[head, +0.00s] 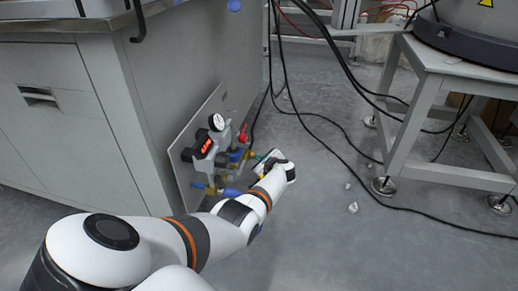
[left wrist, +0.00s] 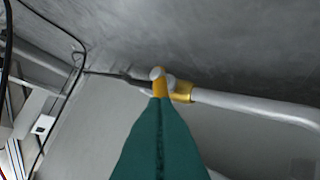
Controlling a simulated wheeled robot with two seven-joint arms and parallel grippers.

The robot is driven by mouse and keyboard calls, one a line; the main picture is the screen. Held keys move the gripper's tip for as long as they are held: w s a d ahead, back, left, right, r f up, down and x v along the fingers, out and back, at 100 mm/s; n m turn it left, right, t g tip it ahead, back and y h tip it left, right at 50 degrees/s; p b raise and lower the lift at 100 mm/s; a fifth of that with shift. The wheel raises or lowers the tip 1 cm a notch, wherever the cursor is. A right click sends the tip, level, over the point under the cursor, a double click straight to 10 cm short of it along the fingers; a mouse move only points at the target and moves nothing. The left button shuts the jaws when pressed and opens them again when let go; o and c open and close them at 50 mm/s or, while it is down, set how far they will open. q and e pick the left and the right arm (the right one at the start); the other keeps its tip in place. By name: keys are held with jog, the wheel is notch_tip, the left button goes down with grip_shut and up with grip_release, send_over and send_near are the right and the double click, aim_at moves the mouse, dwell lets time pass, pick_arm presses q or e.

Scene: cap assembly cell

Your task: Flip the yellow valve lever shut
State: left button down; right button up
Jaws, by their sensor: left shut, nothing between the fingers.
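The yellow valve lever (left wrist: 160,86) shows end-on in the left wrist view, beside a brass fitting (left wrist: 182,92) on a grey pipe (left wrist: 255,105). My left gripper (left wrist: 160,102) has its green fingers shut and empty. Their tips overlap the lower part of the lever in this view; I cannot tell whether they touch it. In the head view my left gripper (head: 266,158) is low beside the valve panel, largely hidden by my own wrist. The lever cannot be made out clearly there. My right gripper is not in view.
The panel (head: 182,160) carries a round gauge (head: 216,122), a red digital display (head: 207,145), a red handle (head: 243,133) and blue handles. It stands against a grey cabinet (head: 70,120). Black cables (head: 330,150) lie on the floor to the right, near a metal stand (head: 425,100).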

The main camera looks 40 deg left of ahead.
pick_arm(q)
jog(key=shift+w+a+r+g+b, duration=0.35)
jog(key=shift+w+a+r, duration=0.2)
jog(key=shift+w+r, duration=0.2)
jog(key=shift+r+p, duration=0.8)
jog(key=shift+p, duration=0.05)
jog(key=shift+d, duration=0.1)
